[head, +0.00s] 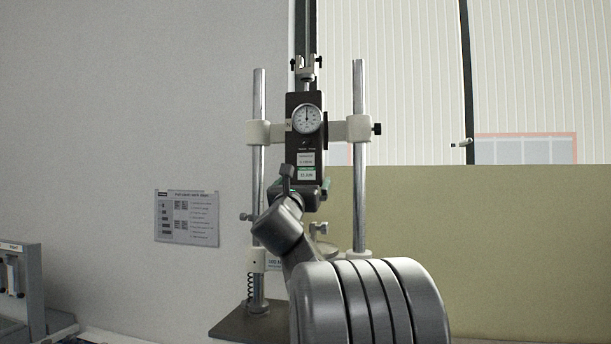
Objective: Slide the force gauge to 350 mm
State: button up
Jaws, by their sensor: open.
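The force gauge (305,150) is a black upright body with a round white dial (307,119) and labels below it. It sits between two vertical chrome columns, held by a white crosspiece (351,129) with a black knob (377,129) at its right end. My gripper (308,190) is in front of the gauge's lower end, seen from behind and partly hidden by my own wrist. It is open. Whether its fingers touch the gauge cannot be told. My arm hides the stand's middle and part of its dark base (243,323).
A printed notice (187,218) is on the grey wall at left. Part of another grey device (22,285) stands at the far left edge. A yellowish panel (480,240) lies behind at right. The space left of the stand looks clear.

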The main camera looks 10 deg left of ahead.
jog(key=shift+x, duration=1.25)
jog(key=c, duration=1.1)
jog(key=shift+f, duration=0.15)
jog(key=shift+c, duration=0.2)
jog(key=shift+f+b, duration=0.1)
jog(key=shift+b, duration=0.25)
